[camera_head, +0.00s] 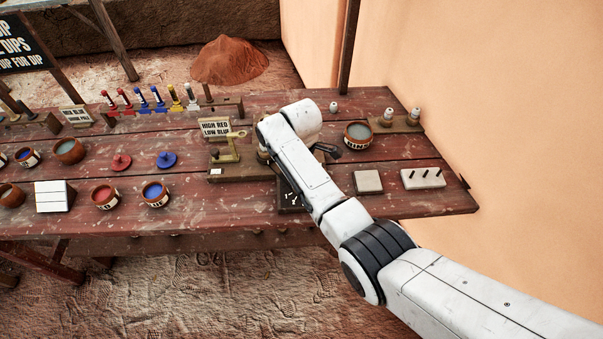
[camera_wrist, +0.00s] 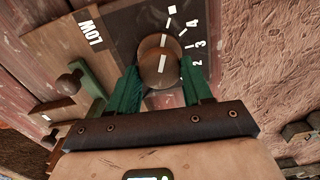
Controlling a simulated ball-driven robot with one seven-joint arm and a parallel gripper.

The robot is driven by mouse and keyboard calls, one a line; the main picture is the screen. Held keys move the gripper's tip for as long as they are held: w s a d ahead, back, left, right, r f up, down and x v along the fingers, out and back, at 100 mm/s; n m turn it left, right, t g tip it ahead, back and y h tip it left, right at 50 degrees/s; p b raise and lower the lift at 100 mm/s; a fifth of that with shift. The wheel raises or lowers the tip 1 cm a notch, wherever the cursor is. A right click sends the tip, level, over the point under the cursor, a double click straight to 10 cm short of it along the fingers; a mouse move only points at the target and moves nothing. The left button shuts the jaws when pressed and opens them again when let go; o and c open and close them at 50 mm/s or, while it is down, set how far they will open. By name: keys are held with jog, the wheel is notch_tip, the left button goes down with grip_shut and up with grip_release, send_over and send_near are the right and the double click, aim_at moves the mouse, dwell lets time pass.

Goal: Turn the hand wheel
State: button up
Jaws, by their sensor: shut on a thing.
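The hand wheel (camera_wrist: 158,73) shows in the wrist view as a round brown knob with a white pointer line across it. It sits on a dark dial plate (camera_wrist: 126,22) with white numbers along its right side and a white mark near the top. My gripper (camera_wrist: 161,70) is shut on the knob, one green finger on each side. In the head view my arm hides the knob and most of the gripper. Only part of the dark plate (camera_head: 290,198) with white marks shows there, beside the arm.
A bowl (camera_head: 357,136) and a pale block (camera_head: 367,182) stand to the right.

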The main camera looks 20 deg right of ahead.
jog(key=shift+w+r, duration=0.1)
jog(key=o, duration=1)
jog(key=shift+o, duration=0.2)
notch_tip(320, 180, up, 11)
jog(key=b, duration=0.1)
jog(key=shift+f, duration=0.2)
jog(key=s+d+f+m+b, duration=0.1)
jog(key=s+d+f+m, duration=0.15)
jog(key=s+f, duration=0.45)
jog(key=s+d+f+m+b, duration=0.1)
jog(key=s+f+m, duration=0.4)
jog(key=s, duration=0.5)
jog(key=s+d+m, duration=0.2)
jog(key=s+m, duration=0.1)
jog(key=s, duration=0.8)
jog(key=s+d+f+m+t+b, duration=0.1)
jog(key=s+m, duration=0.3)
jog(key=s, duration=0.7)
jog(key=shift+d, duration=0.7)
